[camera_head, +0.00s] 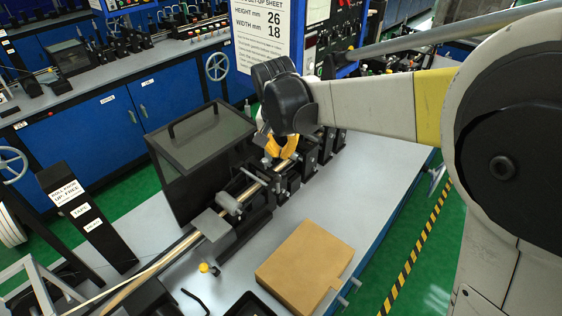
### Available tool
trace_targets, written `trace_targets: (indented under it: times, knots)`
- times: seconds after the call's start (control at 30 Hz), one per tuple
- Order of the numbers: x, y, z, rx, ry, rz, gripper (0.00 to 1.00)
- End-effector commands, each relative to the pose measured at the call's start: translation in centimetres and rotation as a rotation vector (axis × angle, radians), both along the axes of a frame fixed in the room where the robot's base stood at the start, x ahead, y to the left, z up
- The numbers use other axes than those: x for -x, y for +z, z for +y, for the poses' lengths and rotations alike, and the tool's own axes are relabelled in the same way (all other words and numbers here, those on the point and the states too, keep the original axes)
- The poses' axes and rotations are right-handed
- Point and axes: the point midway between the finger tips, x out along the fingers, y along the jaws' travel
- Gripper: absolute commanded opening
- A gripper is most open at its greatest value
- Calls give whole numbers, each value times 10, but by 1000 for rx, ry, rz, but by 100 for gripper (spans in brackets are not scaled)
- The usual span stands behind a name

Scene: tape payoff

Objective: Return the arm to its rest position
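My arm reaches in from the right, grey-white with a yellow band and a large black joint. Its dark wrist hangs over the machine on the bench. My gripper (281,147) has yellow fingers that point down, just above or beside black fixtures (310,158) on the machine. I cannot tell whether the fingers touch a fixture, or whether they are open or shut on something. The area under the fingers is partly hidden.
A brown box (304,266) lies on the grey bench (372,192). A dark clear-lidded cover (205,150) stands left of the gripper. A set-up sheet (268,32) stands behind the wrist. A hex key (195,301) and black tray (248,304) lie in front.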

Motion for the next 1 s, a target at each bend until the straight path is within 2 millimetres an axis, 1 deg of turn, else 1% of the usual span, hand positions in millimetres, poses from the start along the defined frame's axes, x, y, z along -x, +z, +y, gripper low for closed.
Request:
trace_targets:
  times: [0.1, 0.2, 0.63, 0.73, 0.77, 0.87, 0.97, 1.0]
  knots:
    - [4, 12, 0, 0, 0, 0, 0]
    - [5, 16, 1, 0, 0, 0, 0]
    - [5, 17, 1, 0, 0, 0, 0]
    - [7, 18, -3, -1, 1, -3, 0]
    - [9, 19, -6, -2, 3, -6, 0]
    - [20, 22, -27, -8, 15, -21, 0]
    - [45, 26, -65, -17, 38, -55, 0]
    - [58, 26, -82, -19, 49, -72, 0]
